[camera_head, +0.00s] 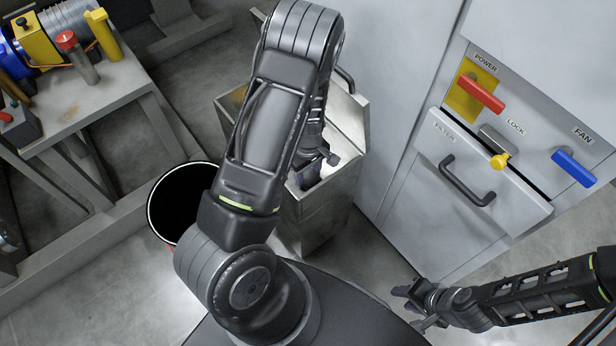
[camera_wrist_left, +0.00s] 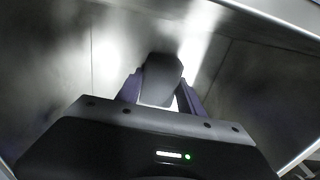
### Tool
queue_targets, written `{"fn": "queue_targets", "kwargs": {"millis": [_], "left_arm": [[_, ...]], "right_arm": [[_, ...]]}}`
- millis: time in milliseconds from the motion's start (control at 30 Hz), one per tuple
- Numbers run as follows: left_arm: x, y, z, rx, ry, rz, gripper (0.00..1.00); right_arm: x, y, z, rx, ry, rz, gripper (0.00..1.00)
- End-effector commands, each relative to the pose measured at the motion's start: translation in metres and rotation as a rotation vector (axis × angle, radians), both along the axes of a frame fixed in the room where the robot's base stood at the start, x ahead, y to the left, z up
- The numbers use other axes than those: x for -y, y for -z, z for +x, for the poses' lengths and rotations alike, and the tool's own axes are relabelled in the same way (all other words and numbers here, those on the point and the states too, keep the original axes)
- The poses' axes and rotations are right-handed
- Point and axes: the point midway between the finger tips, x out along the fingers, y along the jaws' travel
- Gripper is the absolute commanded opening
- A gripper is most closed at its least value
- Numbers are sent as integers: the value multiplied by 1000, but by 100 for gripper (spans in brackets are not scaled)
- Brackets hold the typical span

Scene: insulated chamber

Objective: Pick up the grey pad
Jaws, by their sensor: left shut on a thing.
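In the left wrist view, the dark grey pad (camera_wrist_left: 162,72) is between the two purple fingers of my left gripper (camera_wrist_left: 160,97), which is shut on it. The lower part of the pad is hidden by the gripper body. In the head view, my left gripper (camera_head: 310,172) reaches down into the open metal bin (camera_head: 325,212), and my arm hides much of it; the pad cannot be made out there. My right gripper (camera_head: 407,292) hangs low at the right, away from the bin. Its fingers are too small to tell whether they are open.
Metal walls of the bin surround my left gripper closely. A black round bucket (camera_head: 178,203) stands left of the bin. A grey cabinet (camera_head: 400,150) with a drawer handle (camera_head: 466,182) and coloured levers stands at the right. A workbench (camera_head: 100,100) with tools is at the left.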

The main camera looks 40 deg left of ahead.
Motion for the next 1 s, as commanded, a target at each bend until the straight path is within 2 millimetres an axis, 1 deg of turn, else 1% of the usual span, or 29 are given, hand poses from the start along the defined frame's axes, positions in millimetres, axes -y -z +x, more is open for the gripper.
{"fn": "queue_targets", "kwargs": {"millis": [33, 167, 400, 533, 667, 900, 1000], "left_arm": [[0, 0, 0, 0, 0, 0, 17], [0, 0, 0, 0, 0, 0, 6], [0, -1, 0, 0, 0, 0, 6], [0, -10, 1, 1, 1, 1, 6], [0, -29, 1, 3, 1, 0, 6], [1, -77, 1, 3, 1, 0, 6], [1, -91, 1, 2, 2, -1, 6]], "right_arm": [[0, 0, 0, 0, 0, 0, 36], [0, 0, 0, 0, 0, 0, 36], [0, 0, 0, 0, 0, 0, 36], [0, -4, 0, 0, 0, 0, 36], [0, -10, 0, 0, 0, 0, 36], [0, -25, 0, 0, 0, 0, 36], [0, -29, 0, 0, 0, 0, 36]]}}
